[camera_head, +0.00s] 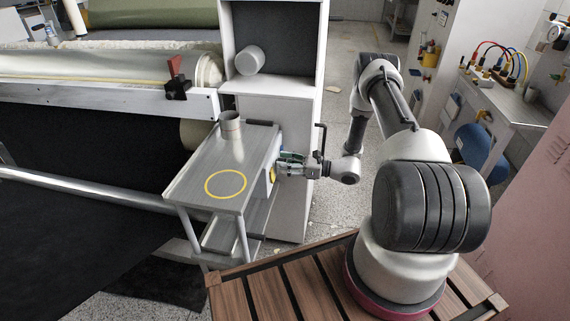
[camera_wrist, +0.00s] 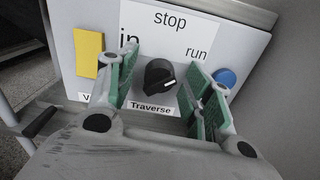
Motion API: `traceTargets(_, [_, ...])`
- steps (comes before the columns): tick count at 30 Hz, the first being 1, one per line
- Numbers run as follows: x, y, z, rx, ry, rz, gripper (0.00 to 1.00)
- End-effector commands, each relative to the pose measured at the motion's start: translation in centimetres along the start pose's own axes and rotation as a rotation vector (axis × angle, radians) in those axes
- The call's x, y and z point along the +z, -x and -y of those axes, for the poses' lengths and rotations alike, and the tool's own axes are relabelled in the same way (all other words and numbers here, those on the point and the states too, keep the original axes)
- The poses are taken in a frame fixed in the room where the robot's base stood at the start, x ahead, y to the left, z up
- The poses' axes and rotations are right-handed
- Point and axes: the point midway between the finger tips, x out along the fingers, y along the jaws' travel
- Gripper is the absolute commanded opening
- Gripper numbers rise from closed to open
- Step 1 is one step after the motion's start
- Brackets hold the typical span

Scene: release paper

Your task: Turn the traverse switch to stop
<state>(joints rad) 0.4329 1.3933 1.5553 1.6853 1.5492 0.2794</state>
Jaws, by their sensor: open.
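The traverse switch is a black rotary knob (camera_wrist: 158,77) on a white panel (camera_wrist: 247,50), above a label reading "Traverse". "Stop" is printed above it, "in" to its upper left and "run" to its upper right. The knob's white mark points to the right, on the run side. My gripper (camera_wrist: 163,64) is open, with its green-padded fingers on either side of the knob. I cannot tell whether either finger touches it. In the head view my gripper (camera_head: 287,164) is at the side of the metal table, and the knob is hidden.
A yellow block (camera_wrist: 89,53) is left of the knob and a blue round button (camera_wrist: 225,77) is right of it, close to my right finger. The metal table (camera_head: 190,185) carries a grey cup (camera_head: 230,125) and a yellow ring mark. A white cabinet (camera_head: 285,120) stands behind.

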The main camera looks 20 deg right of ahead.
Motion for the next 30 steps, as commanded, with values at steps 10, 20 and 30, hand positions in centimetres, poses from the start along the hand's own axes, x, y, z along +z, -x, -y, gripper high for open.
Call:
traceTargets(10, [-0.01,0.03,0.00,0.000,0.000,-0.001,0.20])
traceTargets(20, [-0.02,0.05,0.00,0.000,0.014,-0.001,0.05])
traceTargets(30, [-0.02,0.07,0.01,0.000,0.179,-0.001,0.05])
